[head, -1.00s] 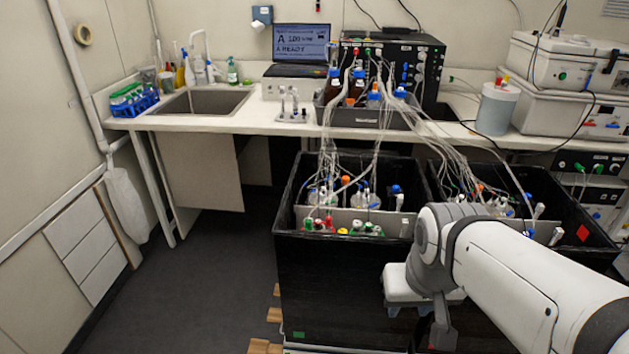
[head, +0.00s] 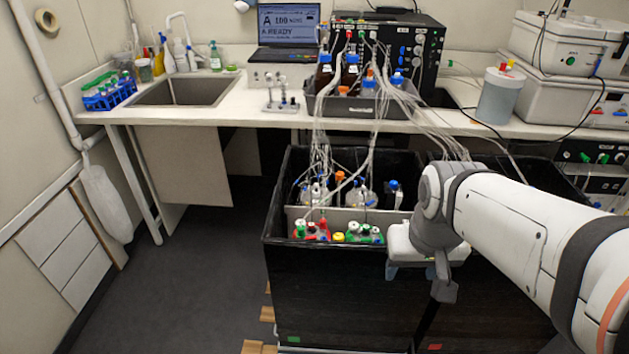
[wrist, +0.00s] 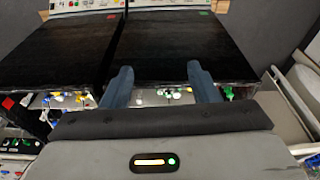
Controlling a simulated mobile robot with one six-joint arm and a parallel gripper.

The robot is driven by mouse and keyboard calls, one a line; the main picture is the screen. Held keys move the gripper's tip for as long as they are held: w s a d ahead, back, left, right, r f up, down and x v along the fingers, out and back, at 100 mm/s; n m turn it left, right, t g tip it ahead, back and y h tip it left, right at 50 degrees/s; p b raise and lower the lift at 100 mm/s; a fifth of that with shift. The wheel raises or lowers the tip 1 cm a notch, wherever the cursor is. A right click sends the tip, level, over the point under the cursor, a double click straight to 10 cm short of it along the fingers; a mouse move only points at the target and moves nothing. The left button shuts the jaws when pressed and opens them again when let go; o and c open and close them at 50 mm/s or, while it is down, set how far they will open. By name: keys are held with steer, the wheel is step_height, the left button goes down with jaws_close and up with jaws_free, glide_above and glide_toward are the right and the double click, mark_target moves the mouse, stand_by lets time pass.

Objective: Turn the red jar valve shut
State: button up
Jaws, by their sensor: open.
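The red valve cluster (head: 311,231), with red, green and white knobs, sits at the front left rim of the left black box (head: 335,290). A green cluster (head: 358,233) with a yellow knob between stands to its right. The head view is too small to show how the red valve is turned. My gripper (wrist: 160,82) is open and empty. In the head view its housing (head: 425,243) is at the box's front right, right of both clusters. In the wrist view, small greenish and white knobs (wrist: 160,96) appear between the fingers.
Jars and clear tubes (head: 345,188) fill the left box, the tubes rising to a bottle tray (head: 365,118) on the bench. A second black box (head: 530,190) stands to the right, partly behind my arm. Free floor (head: 190,270) lies left.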

steer(key=w+a, duration=0.3)
steer(key=w, duration=0.8)
steer(key=n+g, duration=0.2)
steer(key=n, duration=0.1)
glide_above(311, 237)
step_height(311, 237, down, 19)
steer(key=shift+s+d+r, duration=0.1)
steer(key=shift+d, duration=0.05)
steer(key=shift+f, duration=0.35)
steer(key=f, duration=0.7)
steer(key=shift+a+f, duration=0.2)
steer(key=shift+f, duration=0.2)
